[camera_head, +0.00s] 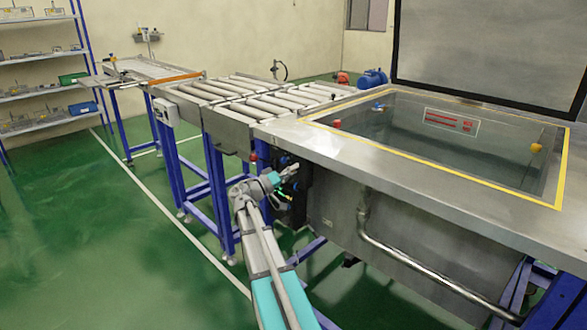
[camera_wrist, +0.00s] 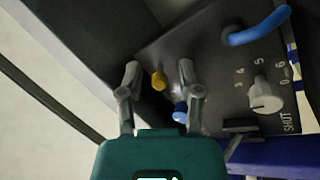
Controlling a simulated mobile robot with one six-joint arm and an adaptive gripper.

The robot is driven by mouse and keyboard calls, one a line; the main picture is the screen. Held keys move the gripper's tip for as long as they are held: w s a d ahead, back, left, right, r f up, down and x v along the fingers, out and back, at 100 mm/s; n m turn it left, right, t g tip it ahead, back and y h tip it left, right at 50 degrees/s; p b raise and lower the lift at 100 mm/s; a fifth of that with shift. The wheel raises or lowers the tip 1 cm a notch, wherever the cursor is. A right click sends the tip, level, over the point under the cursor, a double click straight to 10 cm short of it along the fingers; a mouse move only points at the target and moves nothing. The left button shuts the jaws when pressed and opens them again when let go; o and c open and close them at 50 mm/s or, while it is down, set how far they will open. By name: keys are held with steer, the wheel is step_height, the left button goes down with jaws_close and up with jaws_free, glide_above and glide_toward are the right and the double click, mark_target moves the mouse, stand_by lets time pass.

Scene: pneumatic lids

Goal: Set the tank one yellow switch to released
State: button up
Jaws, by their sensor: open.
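The yellow switch (camera_wrist: 159,81) shows in the wrist view on a dark control panel (camera_wrist: 222,62). My gripper is open and holds nothing. I cannot tell how far the fingertips are from the switch, or whether it is pressed or released. In the head view my gripper (camera_head: 289,172) is at the front left corner of the tank (camera_head: 420,195), by the dark panel. The yellow switch is hidden in the head view.
A blue switch (camera_wrist: 180,112) sits close below the yellow one.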

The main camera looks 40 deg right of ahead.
steer(key=shift+d, duration=0.25)
jaws_close()
